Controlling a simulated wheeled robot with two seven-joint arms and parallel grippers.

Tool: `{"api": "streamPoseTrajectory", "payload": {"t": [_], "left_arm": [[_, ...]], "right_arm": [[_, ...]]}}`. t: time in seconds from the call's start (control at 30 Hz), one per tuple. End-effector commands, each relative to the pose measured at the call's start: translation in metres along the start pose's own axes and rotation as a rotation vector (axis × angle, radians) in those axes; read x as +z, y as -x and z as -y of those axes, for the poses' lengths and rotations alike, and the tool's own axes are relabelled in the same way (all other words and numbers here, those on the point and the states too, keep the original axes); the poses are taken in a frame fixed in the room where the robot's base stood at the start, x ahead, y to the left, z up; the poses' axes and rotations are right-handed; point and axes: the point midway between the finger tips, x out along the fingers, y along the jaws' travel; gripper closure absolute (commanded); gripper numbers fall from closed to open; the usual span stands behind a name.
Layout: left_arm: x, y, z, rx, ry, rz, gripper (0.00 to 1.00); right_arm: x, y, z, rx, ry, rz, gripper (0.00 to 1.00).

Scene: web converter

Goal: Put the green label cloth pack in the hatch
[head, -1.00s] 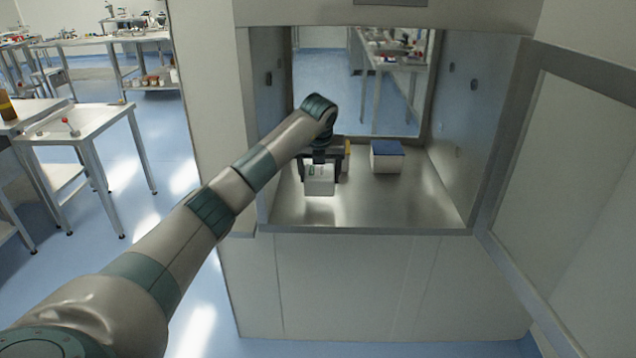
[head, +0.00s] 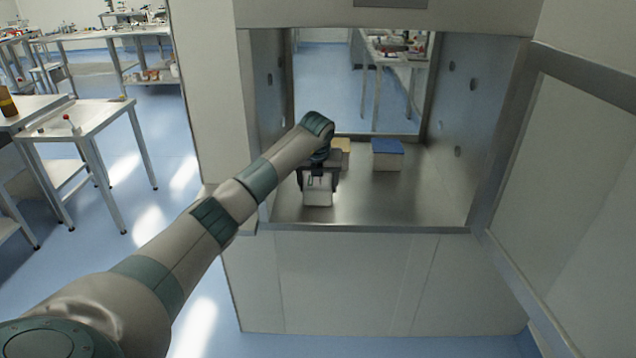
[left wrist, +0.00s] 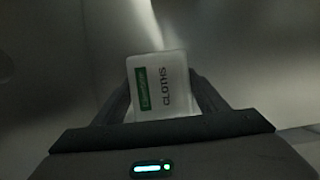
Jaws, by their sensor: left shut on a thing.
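The green label cloth pack (head: 317,194) is a white pack inside the hatch (head: 400,205), at the left front of its metal floor. In the left wrist view the pack (left wrist: 160,85) shows a green label strip and the word CLOTHS. My left gripper (head: 318,182) reaches into the hatch from above and is shut on the pack, with a finger on each side. I cannot tell whether the pack touches the floor. My right gripper is not in view.
The hatch door (head: 570,190) is open at the right. The floor's right front is clear. Steel tables (head: 75,118) stand at the left.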

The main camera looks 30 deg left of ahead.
Motion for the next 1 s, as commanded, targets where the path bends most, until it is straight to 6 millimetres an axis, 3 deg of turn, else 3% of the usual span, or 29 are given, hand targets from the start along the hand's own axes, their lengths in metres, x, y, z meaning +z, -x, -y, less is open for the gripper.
{"api": "streamPoseTrajectory", "payload": {"t": [0.13,0.47,0.5,0.57,1.0], "left_arm": [[0.000,-0.002,0.000,-0.001,0.001,0.002,0.64],[-0.001,-0.003,0.000,-0.001,0.000,0.003,0.64],[-0.001,-0.004,0.000,0.000,0.000,0.002,0.29],[-0.001,-0.003,0.000,0.000,0.000,0.002,0.15],[0.000,-0.001,0.000,0.000,0.000,0.002,0.15]], "right_arm": [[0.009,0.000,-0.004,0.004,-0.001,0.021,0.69],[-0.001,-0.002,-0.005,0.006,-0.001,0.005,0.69],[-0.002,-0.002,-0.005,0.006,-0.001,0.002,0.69],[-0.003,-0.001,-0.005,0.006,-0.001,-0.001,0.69],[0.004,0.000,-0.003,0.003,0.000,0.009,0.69]]}}
